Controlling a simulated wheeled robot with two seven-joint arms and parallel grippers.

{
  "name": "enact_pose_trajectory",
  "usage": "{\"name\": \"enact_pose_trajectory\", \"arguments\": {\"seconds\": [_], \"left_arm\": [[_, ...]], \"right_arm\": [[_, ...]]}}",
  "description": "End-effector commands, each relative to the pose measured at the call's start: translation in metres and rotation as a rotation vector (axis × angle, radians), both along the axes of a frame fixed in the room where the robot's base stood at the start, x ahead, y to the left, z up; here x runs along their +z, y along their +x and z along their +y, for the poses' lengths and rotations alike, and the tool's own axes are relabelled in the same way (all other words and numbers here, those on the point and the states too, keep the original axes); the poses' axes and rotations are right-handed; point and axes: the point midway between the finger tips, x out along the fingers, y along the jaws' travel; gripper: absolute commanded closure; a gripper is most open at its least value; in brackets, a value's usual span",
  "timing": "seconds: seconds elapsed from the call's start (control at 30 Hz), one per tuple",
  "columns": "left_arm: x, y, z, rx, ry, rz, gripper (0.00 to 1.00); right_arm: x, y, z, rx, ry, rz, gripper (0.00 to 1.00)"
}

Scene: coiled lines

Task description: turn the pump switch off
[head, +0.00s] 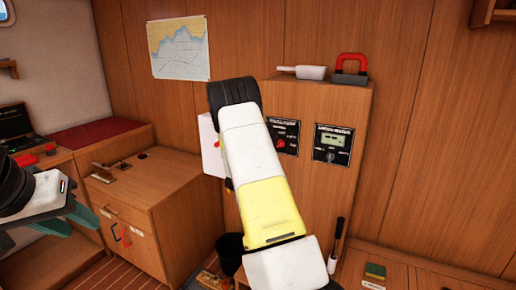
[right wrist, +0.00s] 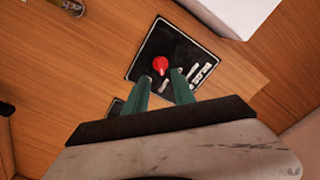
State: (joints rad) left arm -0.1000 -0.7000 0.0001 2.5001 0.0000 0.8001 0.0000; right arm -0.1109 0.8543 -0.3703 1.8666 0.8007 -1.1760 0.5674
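A black panel (head: 284,133) with a red knob (head: 281,144) is on the wooden cabinet front. In the right wrist view the panel (right wrist: 188,48) shows tilted, with the red knob (right wrist: 160,65) near its middle. Its small lettering is unreadable to me, so I cannot tell the switch setting. My right gripper's two green fingers (right wrist: 162,80) are apart, with the knob showing just beyond and between their tips; I cannot tell if they touch it. In the head view my right arm hides that gripper. My left gripper (head: 72,218) is at the far left, fingers apart, empty.
A second panel (head: 333,144) with a display is right of the knob. A white box (head: 211,143) is left of it, partly behind my arm. A scoop (head: 302,72) and a red-handled item (head: 351,66) lie on top. A low wooden cabinet (head: 150,190) stands left.

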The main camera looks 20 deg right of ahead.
Motion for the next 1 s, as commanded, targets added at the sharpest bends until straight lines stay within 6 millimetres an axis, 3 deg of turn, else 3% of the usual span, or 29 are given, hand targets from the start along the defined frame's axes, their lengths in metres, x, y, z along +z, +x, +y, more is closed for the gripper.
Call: {"name": "enact_pose_trajectory", "arguments": {"seconds": [0.43,0.83,1.0], "left_arm": [[0.0,0.0,0.0,0.0,0.0,0.0,0.64],[0.0,0.0,0.0,0.0,0.0,0.0,0.64],[0.0,0.0,0.0,0.0,0.0,0.0,0.64]], "right_arm": [[0.0,0.041,-0.049,-0.001,-0.002,-0.002,0.69],[0.001,0.048,-0.057,0.001,-0.002,0.0,0.69],[0.001,0.048,-0.056,0.001,-0.002,0.0,1.0]]}}
